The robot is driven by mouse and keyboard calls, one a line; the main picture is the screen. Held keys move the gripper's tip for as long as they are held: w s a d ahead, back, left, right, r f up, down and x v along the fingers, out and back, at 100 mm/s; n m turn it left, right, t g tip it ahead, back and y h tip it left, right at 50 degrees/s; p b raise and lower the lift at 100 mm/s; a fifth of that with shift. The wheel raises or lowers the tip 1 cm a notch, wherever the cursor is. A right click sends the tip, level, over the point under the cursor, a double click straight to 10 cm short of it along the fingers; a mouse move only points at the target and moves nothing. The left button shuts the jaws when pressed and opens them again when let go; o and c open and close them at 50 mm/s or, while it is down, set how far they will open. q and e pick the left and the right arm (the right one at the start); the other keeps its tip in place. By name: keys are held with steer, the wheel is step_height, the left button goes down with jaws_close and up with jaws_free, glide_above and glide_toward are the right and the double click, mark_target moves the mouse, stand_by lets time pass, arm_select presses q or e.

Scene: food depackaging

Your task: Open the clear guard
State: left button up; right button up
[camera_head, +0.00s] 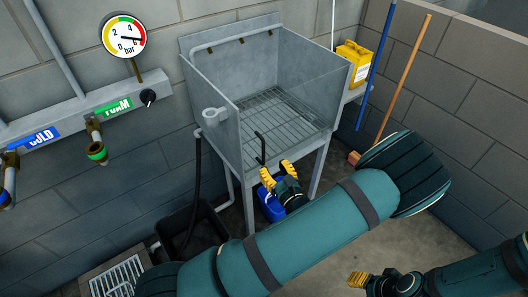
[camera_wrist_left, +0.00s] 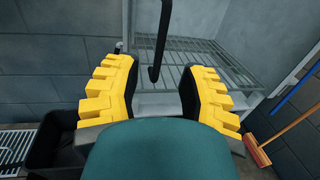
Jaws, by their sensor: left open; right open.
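The clear guard (camera_head: 310,98) is a see-through front panel on a grey metal sink-like cabinet (camera_head: 212,75); it appears closed, and its edges are faint. A black bar handle (camera_head: 260,150) stands at its lower left front and also shows in the left wrist view (camera_wrist_left: 162,38). My left gripper (camera_head: 277,173) is open just below and to the right of the handle in the head view. In the left wrist view its yellow fingers (camera_wrist_left: 156,78) lie either side of the handle's lower end; contact is not visible. My right gripper (camera_head: 358,281) is at the lower right, open and empty, away from the cabinet.
A wire rack (camera_head: 285,108) lies inside the cabinet. A yellow box (camera_head: 353,63) stands on a side shelf. Blue and wooden poles (camera_head: 404,75) lean at the right wall. A blue container (camera_head: 270,205) is under the cabinet; a black tub (camera_head: 190,232) stands left.

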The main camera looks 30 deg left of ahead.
mark_target(264, 153)
arm_select(q)
steer(key=b+x, duration=0.1)
steer(key=x, duration=0.7)
jaws_close()
